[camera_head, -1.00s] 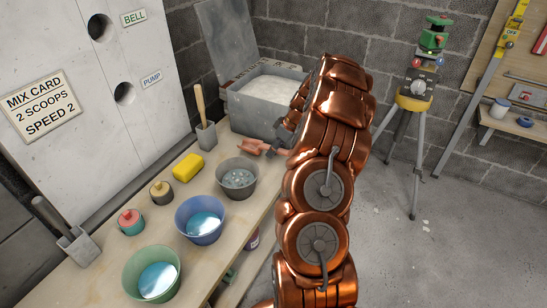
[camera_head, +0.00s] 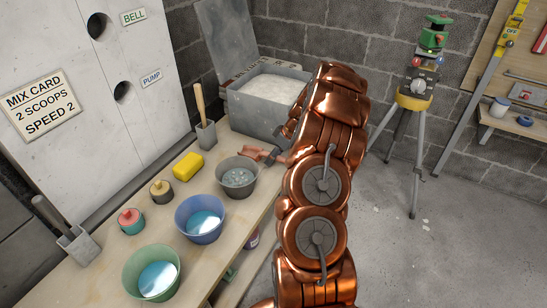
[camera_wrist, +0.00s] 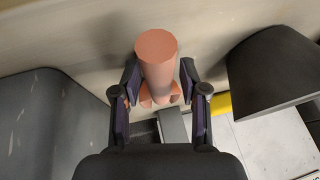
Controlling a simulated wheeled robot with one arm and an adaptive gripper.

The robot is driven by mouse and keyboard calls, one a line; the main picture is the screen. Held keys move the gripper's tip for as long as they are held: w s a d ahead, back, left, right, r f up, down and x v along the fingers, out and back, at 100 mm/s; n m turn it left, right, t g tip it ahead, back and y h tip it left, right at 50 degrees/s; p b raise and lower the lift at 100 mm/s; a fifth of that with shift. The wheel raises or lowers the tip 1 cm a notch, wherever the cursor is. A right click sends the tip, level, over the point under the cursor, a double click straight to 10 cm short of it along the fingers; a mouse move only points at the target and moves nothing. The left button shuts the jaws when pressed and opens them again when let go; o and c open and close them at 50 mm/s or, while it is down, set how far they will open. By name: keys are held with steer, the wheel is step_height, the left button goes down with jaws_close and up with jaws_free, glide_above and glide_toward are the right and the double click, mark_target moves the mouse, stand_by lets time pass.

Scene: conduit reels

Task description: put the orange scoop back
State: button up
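The orange scoop (camera_head: 262,154) is at the right edge of the bench, just in front of the grey bin, partly hidden by my arm in the head view. In the wrist view its round orange end (camera_wrist: 157,45) points toward the camera, between my fingers. In the head view my fingertips are mostly hidden by the arm.
A grey bowl (camera_head: 237,189), blue bowl (camera_head: 193,233) and green bowl (camera_head: 133,284) line the bench's front. A yellow sponge (camera_head: 188,166), two small lidded pots and two upright holders (camera_head: 206,135) with handled tools stand behind.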

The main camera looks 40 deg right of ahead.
stand_by(0.3)
steer(key=v, duration=1.2)
steer(key=s+a+r+g, duration=0.1)
steer(key=s+a+r, duration=0.15)
steer(key=a, duration=0.75)
steer(key=s+a+r+g, duration=0.1)
steer(key=a+r+g, duration=0.15)
steer(key=a, duration=0.75)
steer(key=s+a+r+g, duration=0.1)
steer(key=s+a+r, duration=0.15)
steer(key=a, duration=0.75)
steer(key=s+a+m+h, duration=0.1)
steer(key=s+a, duration=0.2)
steer(key=s, duration=0.5)
steer(key=s+a+m+g+h, duration=0.1)
steer(key=s+a, duration=0.2)
steer(key=s, duration=0.5)
steer(key=s+a+m+g+h, duration=0.1)
steer(key=s+a, duration=0.2)
steer(key=s, duration=0.6)
steer(key=shift+f+g+h, duration=0.25)
steer(key=shift+f+h, duration=0.05)
steer(key=shift+f, duration=0.05)
